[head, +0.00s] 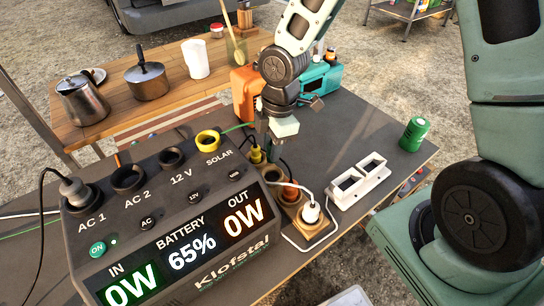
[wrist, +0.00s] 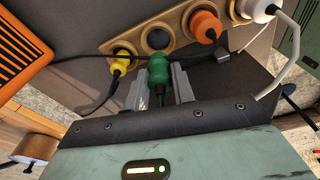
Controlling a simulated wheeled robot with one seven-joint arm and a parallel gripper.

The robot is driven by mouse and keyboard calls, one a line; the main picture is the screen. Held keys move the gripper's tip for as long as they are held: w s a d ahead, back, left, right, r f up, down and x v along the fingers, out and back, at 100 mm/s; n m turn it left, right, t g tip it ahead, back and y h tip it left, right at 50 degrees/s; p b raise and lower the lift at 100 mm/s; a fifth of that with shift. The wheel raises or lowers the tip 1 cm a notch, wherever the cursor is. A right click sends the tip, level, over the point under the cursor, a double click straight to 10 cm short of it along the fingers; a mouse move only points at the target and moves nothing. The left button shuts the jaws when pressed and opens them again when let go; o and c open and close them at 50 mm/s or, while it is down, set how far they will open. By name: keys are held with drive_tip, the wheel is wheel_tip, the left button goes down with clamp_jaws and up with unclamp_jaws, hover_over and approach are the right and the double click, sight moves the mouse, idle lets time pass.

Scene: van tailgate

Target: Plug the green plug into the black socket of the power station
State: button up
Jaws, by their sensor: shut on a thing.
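The power station (head: 180,215) stands at the left of the dark table. Its black socket (head: 172,157), marked 12 V, is empty on the top face. My gripper (head: 272,150) is to the right of the power station, low over the wooden plug holder (head: 301,226). In the wrist view my gripper (wrist: 160,85) is shut on the green plug (wrist: 159,68), with a finger on each side. The green plug is beside a dark hole (wrist: 157,40) of the holder; I cannot tell whether its tip is clear. The head view hides the green plug.
The holder also bears a yellow plug (head: 256,155), an orange plug (head: 290,191) and a white plug (head: 311,212). A grey plug (head: 75,190) fills AC 1. A white double frame (head: 358,182) and green can (head: 413,134) stand at right. Cables lie around the holder.

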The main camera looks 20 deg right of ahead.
sight(271, 141)
wheel_tip(271, 141, up, 18)
drive_tip(key=p, duration=1.5)
drive_tip(key=shift+p, duration=0.3)
drive_tip(key=shift+a, duration=0.15)
drive_tip(key=a+b, duration=0.3)
drive_tip(key=a, duration=1.8)
drive_tip(key=shift+b, duration=0.35)
drive_tip(key=shift+f, duration=0.1)
drive_tip(key=shift+f+b, duration=1.3)
drive_tip(key=shift+f, duration=0.7)
drive_tip(key=shift+f, duration=0.1)
